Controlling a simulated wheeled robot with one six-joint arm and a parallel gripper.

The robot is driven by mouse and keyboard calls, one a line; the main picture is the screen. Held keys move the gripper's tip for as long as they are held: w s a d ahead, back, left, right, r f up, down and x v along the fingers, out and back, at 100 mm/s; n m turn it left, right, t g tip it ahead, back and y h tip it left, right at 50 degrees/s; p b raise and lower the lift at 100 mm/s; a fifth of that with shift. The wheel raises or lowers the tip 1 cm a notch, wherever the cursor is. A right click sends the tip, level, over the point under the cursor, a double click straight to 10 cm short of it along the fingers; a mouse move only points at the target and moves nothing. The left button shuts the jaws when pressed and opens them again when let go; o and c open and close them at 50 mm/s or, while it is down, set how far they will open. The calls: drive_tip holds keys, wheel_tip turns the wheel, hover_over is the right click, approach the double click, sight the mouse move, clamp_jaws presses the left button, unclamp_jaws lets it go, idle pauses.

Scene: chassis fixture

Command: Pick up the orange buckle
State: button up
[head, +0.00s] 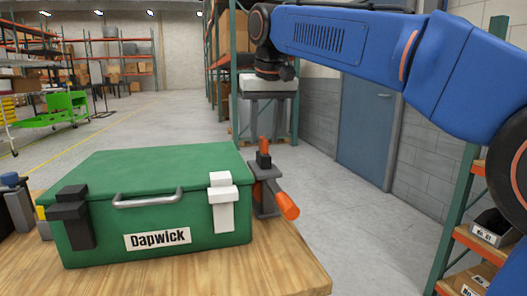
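No clearly orange buckle shows on the green case (150,172) marked "Dapwick". The case stands shut on the wooden table. Its front has a black buckle (75,215) at the left, a white buckle (222,198) at the right and a grey handle (147,200) between them. The orange part nearby is the grip of a dark clamp-like fixture (264,188) just right of the case. My gripper (268,100) hangs in the air beyond and above the case, apart from it. Its fingers blend into the rack behind, so their opening is unclear.
The wooden table (215,278) has bare room at its front right. Dark and grey items (18,208) stand at the left edge. A shelf with bins (487,232) is at the right. A green cart (58,108) stands far left on open floor.

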drive_tip(key=shift+x, duration=1.05)
clamp_jaws()
